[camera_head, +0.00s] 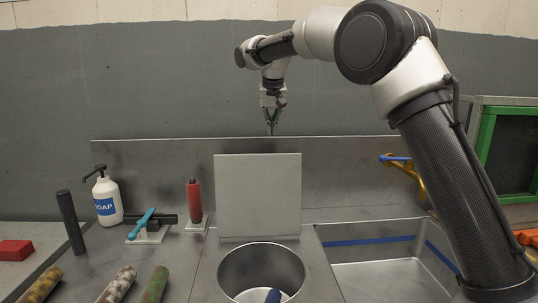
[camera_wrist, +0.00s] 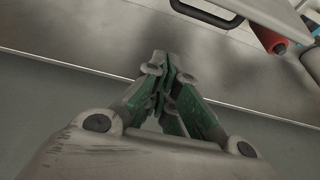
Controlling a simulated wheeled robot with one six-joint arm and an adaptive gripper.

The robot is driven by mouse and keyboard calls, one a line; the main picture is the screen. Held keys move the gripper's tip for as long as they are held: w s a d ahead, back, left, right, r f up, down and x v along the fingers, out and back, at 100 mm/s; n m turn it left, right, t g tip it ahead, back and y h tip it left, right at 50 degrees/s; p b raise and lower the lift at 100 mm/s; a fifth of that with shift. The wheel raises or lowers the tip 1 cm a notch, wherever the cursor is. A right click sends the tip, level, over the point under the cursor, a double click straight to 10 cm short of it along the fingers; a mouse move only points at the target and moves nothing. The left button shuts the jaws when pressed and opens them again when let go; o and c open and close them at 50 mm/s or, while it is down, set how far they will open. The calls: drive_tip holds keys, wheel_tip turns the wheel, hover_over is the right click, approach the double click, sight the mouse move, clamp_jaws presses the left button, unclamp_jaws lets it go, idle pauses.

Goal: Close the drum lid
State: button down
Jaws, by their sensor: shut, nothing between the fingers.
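The drum (camera_head: 262,254) is a round metal opening in the steel counter, at the bottom middle of the head view. Its lid (camera_head: 258,195) is a square light grey panel standing upright behind the opening, so the drum is open. My gripper (camera_head: 272,130) hangs above the lid's top edge, apart from it, near the back wall. In the wrist view the green-lined fingers (camera_wrist: 170,68) are together and hold nothing. Part of the lid (camera_wrist: 270,12) shows at the top right of that view, with a dark handle (camera_wrist: 207,14).
A blue-ended object (camera_head: 272,296) lies in the drum. A sink (camera_head: 380,245) is on the right. The air above the drum is clear.

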drive_tip(key=x, duration=0.7)
drive_tip(key=a+x, duration=0.1)
drive_tip(key=x, duration=0.2)
drive_tip(key=shift+w+f, duration=0.15)
drive_tip(key=shift+f, duration=0.15)
drive_tip(key=s, duration=0.4)
drive_tip(key=shift+d+r, duration=0.1)
drive_tip(key=shift+d, duration=0.05)
